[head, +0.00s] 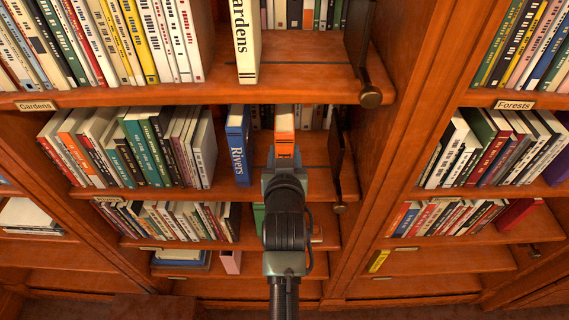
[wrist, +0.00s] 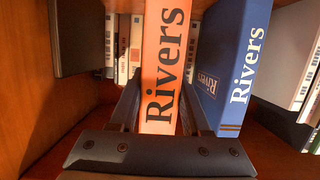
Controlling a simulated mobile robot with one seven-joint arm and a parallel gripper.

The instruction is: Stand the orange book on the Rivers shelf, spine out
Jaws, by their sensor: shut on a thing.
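The orange book (wrist: 164,62) is upright in the wrist view, with "Rivers" on its spine facing me. My gripper (wrist: 160,118) is shut on it, one finger on each side. In the head view the orange book (head: 284,132) is in the gap on the middle shelf (head: 315,180), and my gripper (head: 284,165) is in front of it, hiding its lower part. A blue "Rivers" book (head: 237,145) stands beside it, left in the head view and right in the wrist view (wrist: 232,62). I cannot tell whether the orange book's bottom touches the shelf.
A dark bookend (head: 337,145) with a knob stands right of the gap. A row of books (head: 140,148) fills the shelf's left part. The shelf above holds a cream "Gardens" book (head: 244,42). More books stand behind the gap. Wooden uprights bound the bay.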

